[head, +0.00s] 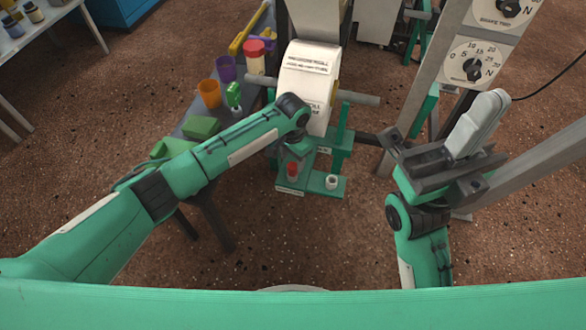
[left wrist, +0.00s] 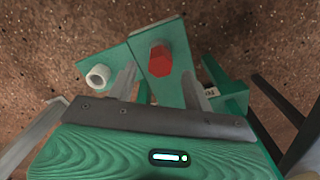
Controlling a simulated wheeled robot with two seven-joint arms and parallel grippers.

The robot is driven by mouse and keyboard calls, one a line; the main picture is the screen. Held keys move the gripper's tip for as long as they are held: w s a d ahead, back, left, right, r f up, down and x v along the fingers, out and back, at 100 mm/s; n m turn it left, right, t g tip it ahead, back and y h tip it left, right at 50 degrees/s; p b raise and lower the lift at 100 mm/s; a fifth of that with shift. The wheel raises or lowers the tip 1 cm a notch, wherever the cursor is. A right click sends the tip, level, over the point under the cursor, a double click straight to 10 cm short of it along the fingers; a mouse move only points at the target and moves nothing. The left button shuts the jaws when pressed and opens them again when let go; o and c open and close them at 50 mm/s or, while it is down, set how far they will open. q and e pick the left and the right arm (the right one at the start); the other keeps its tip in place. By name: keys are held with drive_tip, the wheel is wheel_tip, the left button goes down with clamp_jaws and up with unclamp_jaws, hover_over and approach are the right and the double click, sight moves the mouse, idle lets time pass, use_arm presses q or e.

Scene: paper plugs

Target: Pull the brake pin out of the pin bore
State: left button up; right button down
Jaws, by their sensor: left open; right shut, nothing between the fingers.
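The red-headed brake pin (head: 292,171) stands upright in the green bracket (head: 322,187) below the paper roll. In the left wrist view its red hexagonal head (left wrist: 160,60) faces the camera; the pin bore under it is hidden. A white hollow collar (left wrist: 98,76) stands to its left there, and right of the pin in the head view (head: 331,182). My left gripper (left wrist: 160,90) is open, pointing down at the bracket, one finger on each side of the pin; contact cannot be told. My right gripper (head: 488,112) is shut and empty, raised at the right.
The paper roll (head: 308,75) on its bar stands just behind my left wrist. A side table (head: 190,125) with cups and green blocks lies left of it. Grey posts and a dial panel (head: 474,65) stand near my right gripper. The floor between is clear.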

sight(292, 172)
use_arm(q)
drive_tip(key=shift+f, duration=1.5)
drive_tip(key=shift+c, duration=0.4)
clamp_jaws()
